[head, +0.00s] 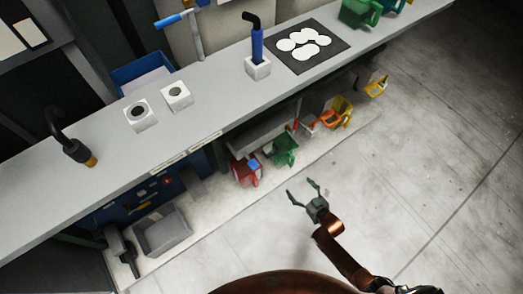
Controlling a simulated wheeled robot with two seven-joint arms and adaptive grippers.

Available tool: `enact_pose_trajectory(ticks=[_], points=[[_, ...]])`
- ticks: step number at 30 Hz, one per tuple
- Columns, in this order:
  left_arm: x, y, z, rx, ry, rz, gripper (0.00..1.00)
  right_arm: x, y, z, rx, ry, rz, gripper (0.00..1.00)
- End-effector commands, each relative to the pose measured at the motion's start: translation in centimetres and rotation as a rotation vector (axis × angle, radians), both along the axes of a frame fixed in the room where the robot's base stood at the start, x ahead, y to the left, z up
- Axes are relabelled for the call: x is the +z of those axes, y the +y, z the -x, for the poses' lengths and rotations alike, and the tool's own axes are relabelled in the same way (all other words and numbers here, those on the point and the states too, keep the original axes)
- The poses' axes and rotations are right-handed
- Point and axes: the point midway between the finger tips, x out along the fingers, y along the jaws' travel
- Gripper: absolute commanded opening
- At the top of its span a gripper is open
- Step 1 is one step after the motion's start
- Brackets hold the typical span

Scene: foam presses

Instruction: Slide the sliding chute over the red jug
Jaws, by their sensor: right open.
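The red jug (248,178) stands on the low pale ledge below the counter, left of a green jug (285,150). A long grey piece (262,132) runs under the counter behind the jugs; it may be the sliding chute, but I cannot tell for sure. My right gripper (303,190) is open and empty, its fingers pointing up toward the counter. It is over the floor to the right of the red jug, apart from it. My left gripper is out of view.
Orange and yellow jugs (341,110) stand farther right on the ledge. A grey bin (163,232) is at the lower left. On the counter (215,125) are white blocks, a blue-handled tool (257,45) and a black mat (330,57). The floor right of the ledge is clear.

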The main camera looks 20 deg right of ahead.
Motion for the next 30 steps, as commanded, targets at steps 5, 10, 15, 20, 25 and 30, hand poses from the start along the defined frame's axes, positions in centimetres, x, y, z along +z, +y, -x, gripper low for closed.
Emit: enact_pose_trajectory(ticks=[5, 10, 15, 20, 25, 30], points=[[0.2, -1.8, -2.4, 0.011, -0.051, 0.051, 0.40, 0.4, 2.8, -6.5, 0.056, -0.176, -0.072, 0.79], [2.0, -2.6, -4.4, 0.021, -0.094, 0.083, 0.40, 2.8, 4.5, -10.0, 0.089, -0.291, -0.122, 0.79], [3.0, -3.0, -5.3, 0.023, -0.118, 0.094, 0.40, 4.3, 5.3, -11.4, 0.102, -0.339, -0.145, 0.79], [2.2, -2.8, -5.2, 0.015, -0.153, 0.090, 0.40, 4.5, 5.8, -13.0, 0.104, -0.344, -0.146, 0.79], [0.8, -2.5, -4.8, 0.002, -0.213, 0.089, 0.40, 4.3, 6.7, -15.3, 0.103, -0.342, -0.147, 0.79], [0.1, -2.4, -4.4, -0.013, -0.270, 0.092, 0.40, 4.3, 7.4, -17.3, 0.103, -0.342, -0.146, 0.79]])
